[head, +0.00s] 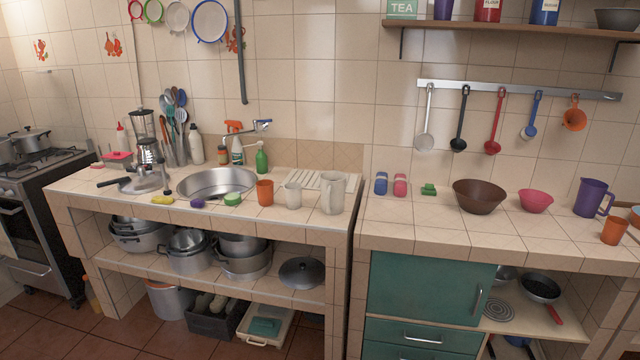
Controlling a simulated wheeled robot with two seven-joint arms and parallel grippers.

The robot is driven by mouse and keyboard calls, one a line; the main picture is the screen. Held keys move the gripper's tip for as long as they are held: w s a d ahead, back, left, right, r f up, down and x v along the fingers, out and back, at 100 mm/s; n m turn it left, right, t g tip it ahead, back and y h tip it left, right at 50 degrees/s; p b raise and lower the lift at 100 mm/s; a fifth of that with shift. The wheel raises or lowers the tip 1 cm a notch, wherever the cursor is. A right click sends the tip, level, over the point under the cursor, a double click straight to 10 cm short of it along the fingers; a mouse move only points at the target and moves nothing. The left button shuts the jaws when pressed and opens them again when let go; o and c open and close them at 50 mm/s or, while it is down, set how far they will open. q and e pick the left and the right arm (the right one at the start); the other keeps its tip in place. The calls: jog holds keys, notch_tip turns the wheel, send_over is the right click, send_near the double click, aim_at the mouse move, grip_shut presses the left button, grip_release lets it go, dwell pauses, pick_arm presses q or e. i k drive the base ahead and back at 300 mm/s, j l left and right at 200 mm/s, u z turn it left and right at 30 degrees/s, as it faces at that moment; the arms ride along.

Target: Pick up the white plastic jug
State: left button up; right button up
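A white plastic jug (333,193) stands upright on the tiled counter, near the right end of the sink section. Its handle appears to be on its right side. A smaller white cup or mug (293,195) stands just left of it, with an orange cup (265,192) further left. Neither of my grippers shows in the head view, and nothing touches the jug.
A round metal sink (217,184) lies left of the cups, and a white ribbed drainer (322,180) lies behind the jug. The right counter holds a brown bowl (478,197), a pink bowl (536,201) and a purple jug (591,197).

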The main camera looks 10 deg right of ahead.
aim_at(333, 183)
jog(key=i+j+u, duration=0.2)
jog(key=i+u, duration=0.25)
jog(key=i, duration=0.2)
jog(key=i+u, duration=0.4)
jog(key=i, duration=0.25)
jog(key=i+l+u, duration=0.3)
jog(key=i+u, duration=0.15)
jog(key=i, duration=0.15)
jog(key=i+j+z, duration=0.2)
jog(key=i, duration=0.2)
jog(key=i+z, duration=0.15)
jog(key=i, duration=0.2)
jog(key=i+j+z, duration=0.2)
jog(key=i, duration=0.2)
jog(key=z, duration=1.85)
